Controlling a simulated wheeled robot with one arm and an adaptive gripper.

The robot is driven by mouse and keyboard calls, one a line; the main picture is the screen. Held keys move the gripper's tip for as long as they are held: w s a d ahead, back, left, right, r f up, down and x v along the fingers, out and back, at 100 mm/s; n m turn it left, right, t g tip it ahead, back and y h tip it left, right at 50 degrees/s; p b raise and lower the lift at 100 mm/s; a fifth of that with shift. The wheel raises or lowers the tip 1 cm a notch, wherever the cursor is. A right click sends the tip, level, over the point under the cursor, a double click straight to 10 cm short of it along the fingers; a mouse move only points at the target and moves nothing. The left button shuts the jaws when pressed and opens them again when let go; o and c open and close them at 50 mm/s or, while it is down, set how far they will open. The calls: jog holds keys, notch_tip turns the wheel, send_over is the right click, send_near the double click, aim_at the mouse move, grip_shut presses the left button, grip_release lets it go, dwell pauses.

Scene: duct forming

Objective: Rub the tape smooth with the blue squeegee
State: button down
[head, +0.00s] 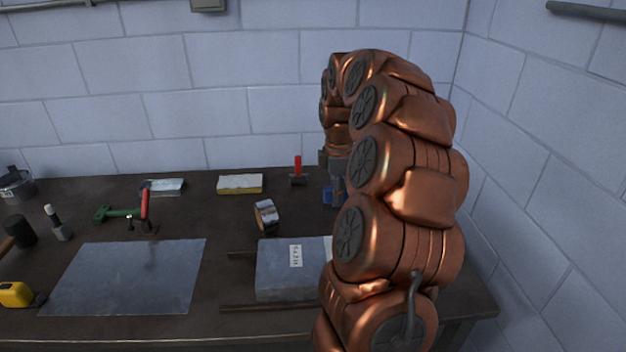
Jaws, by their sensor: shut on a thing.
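The blue squeegee (328,196) shows as a small blue patch low at my gripper, at the back right of the bench. My gripper (337,186) is shut on it; my copper arm hides much of both. A silver tape roll (266,216) stands on the bench to the left of the gripper. A grey sheet-metal duct piece (275,275) with a white label lies nearer the front, its right part hidden behind my arm. I cannot make out a tape strip on its visible part.
A flat metal sheet (127,278) lies at the left front, near a yellow tape measure (15,295). Green-and-red clamps or snips (130,214), a yellow-white block (240,184) and a red-handled tool (298,172) lie behind. Walls bound the back and right.

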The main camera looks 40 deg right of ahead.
jog(key=shift+w+f, duration=0.15)
jog(key=shift+w, duration=0.25)
jog(key=shift+a+f+b, duration=0.1)
jog(key=shift+f+b, duration=0.45)
jog(key=shift+f, duration=1.25)
jog(key=shift+s, duration=0.1)
